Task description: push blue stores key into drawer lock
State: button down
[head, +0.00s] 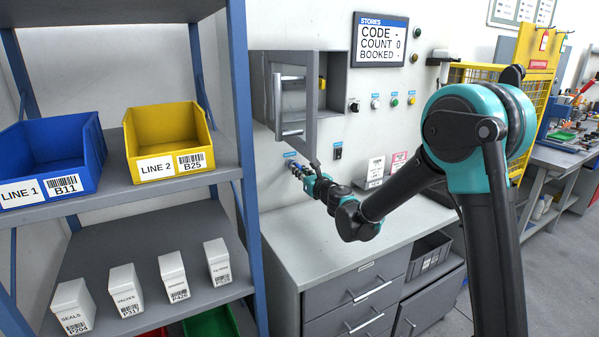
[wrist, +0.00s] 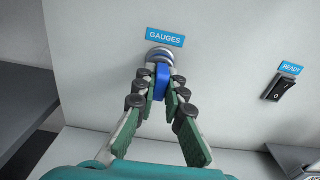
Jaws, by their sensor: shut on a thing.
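The blue key (wrist: 162,82) is between the fingertips of my gripper (wrist: 160,90), seen in the wrist view. My gripper is shut on it. The round metal lock (wrist: 159,54) is on the pale wall panel under the blue GAUGES label (wrist: 165,37). The key's far end is right at the lock face, lined up with it. I cannot tell how deep the shaft is, as the key's head and fingers cover it. In the head view my gripper (head: 306,178) reaches to the wall panel just above the counter.
A READY rocker switch (wrist: 278,88) is right of the lock. An open grey wall cabinet (head: 318,100) hangs above my gripper. The grey counter (head: 330,235) below is mostly clear, with drawers (head: 362,280) underneath. A shelf with blue (head: 50,160) and yellow bins (head: 165,130) stands left.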

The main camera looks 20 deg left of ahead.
jog(key=c, duration=1.5)
grip_release()
jog(key=shift+c, duration=0.2)
jog(key=shift+d, duration=0.1)
